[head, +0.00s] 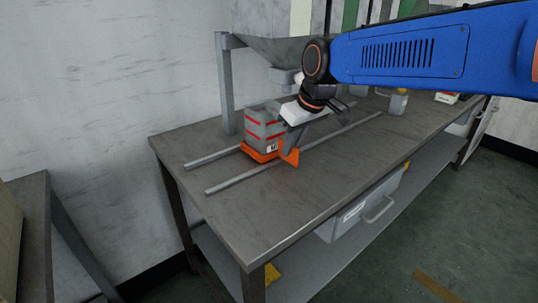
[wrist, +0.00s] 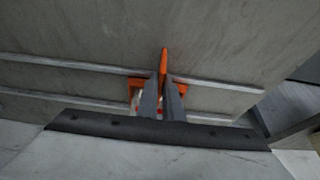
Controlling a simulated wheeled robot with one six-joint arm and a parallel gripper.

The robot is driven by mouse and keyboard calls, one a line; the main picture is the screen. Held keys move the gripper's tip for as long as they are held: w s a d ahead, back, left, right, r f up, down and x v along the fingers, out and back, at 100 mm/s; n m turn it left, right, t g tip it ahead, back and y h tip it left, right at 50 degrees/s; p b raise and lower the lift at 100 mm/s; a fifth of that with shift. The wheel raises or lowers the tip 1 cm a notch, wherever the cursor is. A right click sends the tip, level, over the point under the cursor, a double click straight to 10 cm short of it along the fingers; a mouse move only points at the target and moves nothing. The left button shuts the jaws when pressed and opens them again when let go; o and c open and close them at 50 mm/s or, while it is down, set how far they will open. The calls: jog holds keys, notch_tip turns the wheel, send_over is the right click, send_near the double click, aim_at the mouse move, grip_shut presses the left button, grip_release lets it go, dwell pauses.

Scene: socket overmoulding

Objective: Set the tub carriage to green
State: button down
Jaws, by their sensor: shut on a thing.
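The tub carriage (head: 258,153) is an orange base with an upright orange fin (head: 291,157). It sits on two parallel rails near the left end of the table. A grey tub (head: 264,128) with red bands and a small white label stands on it. My gripper (head: 292,143) is at the right side of the carriage, shut on the fin. In the wrist view the fingers (wrist: 163,88) close around the orange fin (wrist: 164,62), and parts of the orange base show behind them. Green and white upright strips (head: 350,14) show on the back wall; I see no green mark on the rails.
The rails (head: 236,180) run bare left of the carriage and on to the right. A grey hopper (head: 270,48) on a post stands behind the tub. A small bottle (head: 398,102) and a white-red box (head: 446,97) stand at the table's right. A grey drawer (head: 360,210) hangs below.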

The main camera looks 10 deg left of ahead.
jog(key=w+d, duration=0.6)
jog(key=w, duration=0.1)
jog(key=w+d, duration=0.6)
jog(key=w, duration=0.1)
jog(key=w+d, duration=0.6)
jog(key=w, duration=0.1)
jog(key=c, duration=1.9)
grip_release()
jog(key=v, duration=1.7)
jog(key=shift+s+r, duration=0.15)
